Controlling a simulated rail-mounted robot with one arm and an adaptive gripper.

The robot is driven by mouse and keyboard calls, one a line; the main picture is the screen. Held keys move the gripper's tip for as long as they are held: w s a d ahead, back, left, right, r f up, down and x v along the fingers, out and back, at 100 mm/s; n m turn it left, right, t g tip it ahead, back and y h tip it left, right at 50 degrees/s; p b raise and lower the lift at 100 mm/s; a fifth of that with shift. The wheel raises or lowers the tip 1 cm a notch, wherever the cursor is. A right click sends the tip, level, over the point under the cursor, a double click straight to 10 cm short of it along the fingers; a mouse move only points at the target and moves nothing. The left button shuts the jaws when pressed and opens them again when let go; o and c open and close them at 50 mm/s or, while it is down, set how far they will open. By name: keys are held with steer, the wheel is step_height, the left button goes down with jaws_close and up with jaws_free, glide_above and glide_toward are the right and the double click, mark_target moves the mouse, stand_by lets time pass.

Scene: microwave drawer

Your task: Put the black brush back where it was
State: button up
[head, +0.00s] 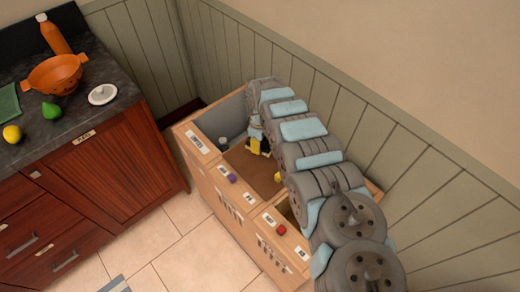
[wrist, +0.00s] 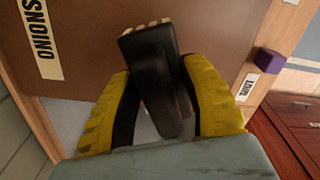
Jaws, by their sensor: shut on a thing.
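The black brush (wrist: 155,75) is between the yellow fingers of my gripper (wrist: 160,105) in the wrist view. The gripper is shut on it. The brush's broad end with pale tips points up in that picture, over a brown panel (wrist: 190,40) marked ONIONS. I cannot tell whether the brush touches the panel. In the head view, my gripper (head: 262,143) is over the middle section of the wooden bin unit (head: 215,190), partly hidden by my arm. The brush cannot be made out clearly there.
The left compartment (head: 228,117) is open, with grey walls and a small item inside. A purple knob (head: 232,178) and a red knob (head: 281,230) are on the unit. A counter (head: 75,125) at left holds an orange colander (head: 57,75). A panelled wall stands behind.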

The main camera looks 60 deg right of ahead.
steer(key=shift+f+b, duration=0.65)
steer(key=shift+f, duration=1)
steer(key=shift+f, duration=0.15)
steer(key=o, duration=0.9)
steer(key=shift+o, duration=0.2)
steer(key=shift+r+p, duration=1.7)
steer(key=shift+r, duration=4.5)
